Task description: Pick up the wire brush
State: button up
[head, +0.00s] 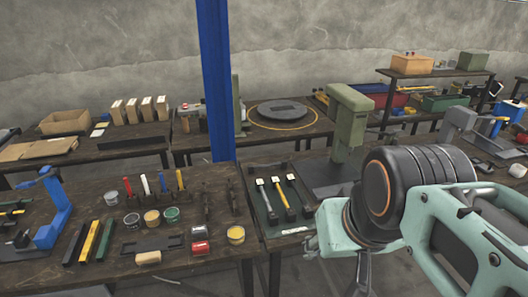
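I cannot single out the wire brush with certainty. A small tan block (148,258), possibly a brush, lies at the front of the left workbench (100,268). Several upright tools with red, white, blue and yellow handles (146,184) stand at the back of that bench. My arm fills the right side of the head view. My gripper (361,272) hangs at its end, right of the left bench and apart from the tan block. It is mostly hidden by the arm, and its opening does not show.
Several paint cans (236,235) and coloured bars (89,241) crowd the left bench. A blue press (50,210) stands at its left. A dark tray (263,222) holds three hammer-like tools. A green press (346,125) and a blue post (216,80) rise behind.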

aim_at(155, 256)
jog(key=u, duration=1.35)
jog(key=z, duration=1.1)
jog(key=u, duration=1.1)
jog(key=i, duration=0.1)
